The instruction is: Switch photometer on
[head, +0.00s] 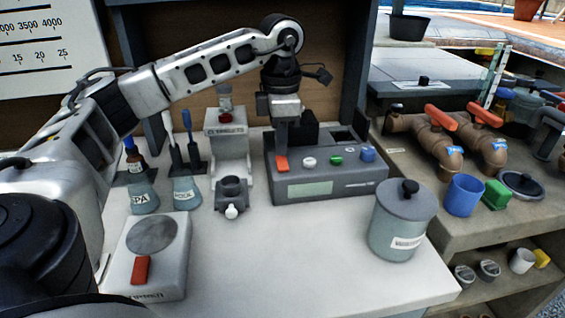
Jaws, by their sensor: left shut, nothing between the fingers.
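The photometer (345,187), by its look, is the dark grey box at the back of the white bench, with a pale display on its sloped front. My left gripper (283,146) points down with shut, empty fingers just behind and above the red key. I cannot tell whether the fingers touch it. No lettering marks which key is the switch. My right gripper is out of view.
A grey lidded canister (400,225) stands at the bench's right front. A stirrer-like unit (158,262) with a red switch is front left. Labelled flasks (187,192) and a grey stand (229,150) are left of the box. Pipes with red-handled valves (440,120) are right.

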